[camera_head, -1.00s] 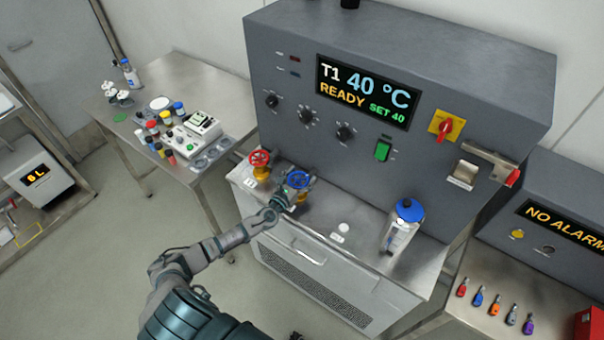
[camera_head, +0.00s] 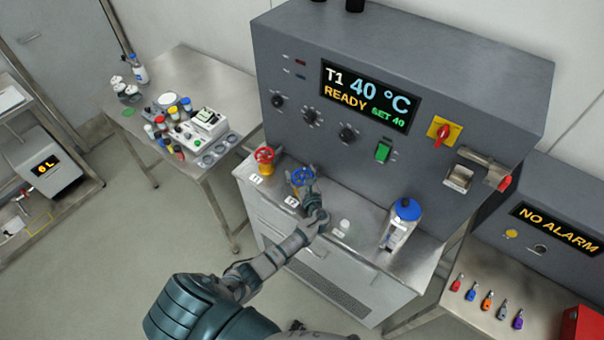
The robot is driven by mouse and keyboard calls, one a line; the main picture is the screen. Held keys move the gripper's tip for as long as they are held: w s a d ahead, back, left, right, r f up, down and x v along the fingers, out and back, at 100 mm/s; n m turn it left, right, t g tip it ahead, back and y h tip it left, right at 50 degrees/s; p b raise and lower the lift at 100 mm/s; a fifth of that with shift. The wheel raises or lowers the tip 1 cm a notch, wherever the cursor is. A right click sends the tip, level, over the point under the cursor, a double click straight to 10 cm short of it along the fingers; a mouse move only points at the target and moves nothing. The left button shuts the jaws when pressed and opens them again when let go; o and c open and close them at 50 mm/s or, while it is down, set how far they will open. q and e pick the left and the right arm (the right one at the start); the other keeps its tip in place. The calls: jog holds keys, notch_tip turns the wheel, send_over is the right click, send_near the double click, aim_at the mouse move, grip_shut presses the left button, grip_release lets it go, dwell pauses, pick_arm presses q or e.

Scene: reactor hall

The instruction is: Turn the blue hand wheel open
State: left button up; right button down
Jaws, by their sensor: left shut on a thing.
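The blue hand wheel (camera_head: 302,176) stands on the ledge at the left front of the grey machine, right of a red hand wheel (camera_head: 264,155) on a yellow body. My left arm reaches up from below. My left gripper (camera_head: 305,187) is at the front right rim of the blue wheel and shut on it. The fingers are small and partly hide the wheel's lower side and its valve body. My right gripper is not in view.
A white bottle with a blue lid (camera_head: 402,225) stands on the ledge to the right. The machine display (camera_head: 369,95) reads T1 40 °C, READY, SET 40. A side table (camera_head: 190,75) at left holds several jars. The ledge between wheel and bottle is mostly clear.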

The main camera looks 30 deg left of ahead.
pick_arm(q)
jog(key=shift+n+g+y+b, duration=0.6)
jog(key=shift+n+g+y, duration=0.2)
jog(key=shift+n+g, duration=0.3)
jog(key=n+g+y+b, duration=0.1)
jog(key=n+g+b, duration=0.1)
jog(key=g+b, duration=0.1)
jog(key=s+n+g+b, duration=0.1)
jog(key=n+g+b, duration=0.1)
jog(key=g, duration=0.2)
jog(key=n+g+y+b, duration=0.1)
jog(key=n+g+b, duration=0.2)
jog(key=g, duration=0.1)
jog(key=shift+s+a+y+b, duration=0.15)
jog(key=shift+a+y+b, duration=0.05)
jog(key=shift+y+b, duration=0.1)
jog(key=shift+s+r+n+g+b, duration=0.15)
jog(key=shift+n+g+b, duration=0.55)
jog(key=shift+g+b, duration=0.2)
jog(key=shift+r+g, duration=0.1)
jog(key=shift+g, duration=0.2)
jog(key=shift+r, duration=0.1)
jog(key=o, duration=1)
jog(key=shift+c, duration=0.2)
jog(key=shift+o, duration=0.4)
jog(key=shift+f, duration=0.2)
